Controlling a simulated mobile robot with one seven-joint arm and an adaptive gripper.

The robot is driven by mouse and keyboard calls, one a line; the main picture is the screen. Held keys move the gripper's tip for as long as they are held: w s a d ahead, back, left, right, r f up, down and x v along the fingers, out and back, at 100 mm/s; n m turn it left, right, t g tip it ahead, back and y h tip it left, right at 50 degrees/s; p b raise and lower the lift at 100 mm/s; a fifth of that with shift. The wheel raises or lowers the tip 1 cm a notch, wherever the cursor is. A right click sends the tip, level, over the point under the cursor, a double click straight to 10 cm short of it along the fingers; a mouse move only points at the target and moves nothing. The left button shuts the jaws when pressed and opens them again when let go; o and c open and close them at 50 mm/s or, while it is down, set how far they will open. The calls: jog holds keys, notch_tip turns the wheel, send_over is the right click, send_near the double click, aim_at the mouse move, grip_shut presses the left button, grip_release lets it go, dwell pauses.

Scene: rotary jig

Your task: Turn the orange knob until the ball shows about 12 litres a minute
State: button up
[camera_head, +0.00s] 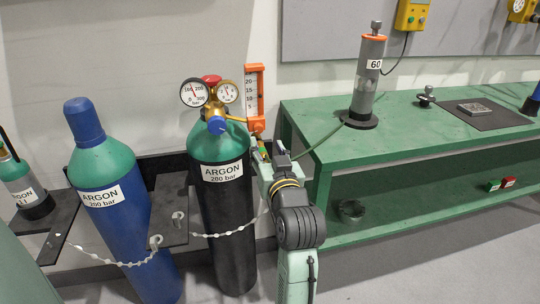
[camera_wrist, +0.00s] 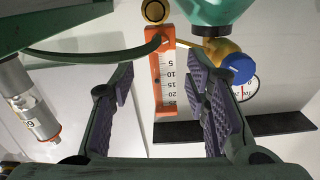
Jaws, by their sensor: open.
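My gripper (camera_head: 262,152) is open and empty, just below the flowmeter. Its fingers (camera_wrist: 163,82) are spread wide, touching nothing visible.
The regulator has two gauges (camera_head: 194,93) and a blue knob (camera_head: 217,125), close to my gripper's left. A green hose (camera_wrist: 90,56) runs from the flowmeter towards a clear tube stand (camera_head: 368,78) on the green bench (camera_head: 430,130). A blue argon cylinder (camera_head: 112,215) leans at left.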

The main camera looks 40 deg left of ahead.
jog(key=shift+v, duration=1.45)
